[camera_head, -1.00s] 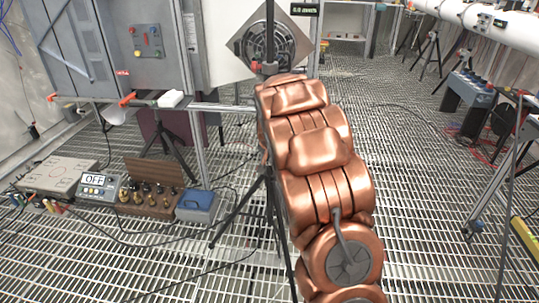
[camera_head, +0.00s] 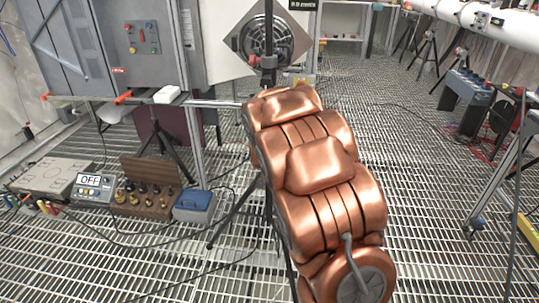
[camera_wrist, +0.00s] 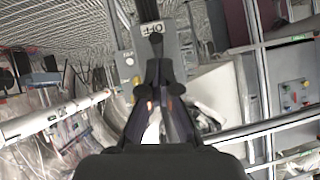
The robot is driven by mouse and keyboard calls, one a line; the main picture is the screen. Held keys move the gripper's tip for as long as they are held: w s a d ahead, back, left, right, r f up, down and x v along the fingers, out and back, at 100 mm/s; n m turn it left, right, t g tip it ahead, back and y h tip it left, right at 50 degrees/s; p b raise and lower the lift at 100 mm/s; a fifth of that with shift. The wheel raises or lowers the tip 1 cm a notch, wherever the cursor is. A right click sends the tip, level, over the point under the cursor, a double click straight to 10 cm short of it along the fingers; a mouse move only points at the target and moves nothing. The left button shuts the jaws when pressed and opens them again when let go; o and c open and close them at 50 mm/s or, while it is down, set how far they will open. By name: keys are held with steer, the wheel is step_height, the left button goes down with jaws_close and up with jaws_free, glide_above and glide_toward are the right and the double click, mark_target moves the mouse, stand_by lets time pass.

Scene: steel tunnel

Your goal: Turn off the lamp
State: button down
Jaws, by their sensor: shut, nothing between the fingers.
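I cannot pick out the lamp for certain. In the wrist view a grey box (camera_wrist: 158,47) carries an upside-down OFF label and a small yellow sticker. My gripper (camera_wrist: 158,68) is shut and empty, with its dark fingertips in line with the lower end of this box. I cannot tell whether they touch. A dark upright piece covers part of the box. In the head view my copper arm hides the gripper. A round, dark, grilled unit (camera_head: 262,40) on a diamond-shaped plate stands behind the arm. A small device (camera_head: 92,186) on the floor shows OFF.
A grey cabinet with a button panel (camera_head: 140,37) stands at left; the panel also shows in the wrist view (camera_wrist: 294,98). A white box (camera_head: 168,95) sits on the ledge. A blue box (camera_head: 194,206) lies on the grating. A white pipe (camera_head: 475,22) runs upper right. Grating at right is mostly open.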

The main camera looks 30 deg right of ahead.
steer(key=shift+r, duration=0.2)
steer(key=shift+r+p, duration=0.3)
steer(key=shift+r, duration=0.35)
steer(key=p+v, duration=0.1)
steer(key=v, duration=1.2)
steer(key=shift+s, duration=0.15)
steer(key=shift+d+f, duration=0.1)
stand_by(0.5)
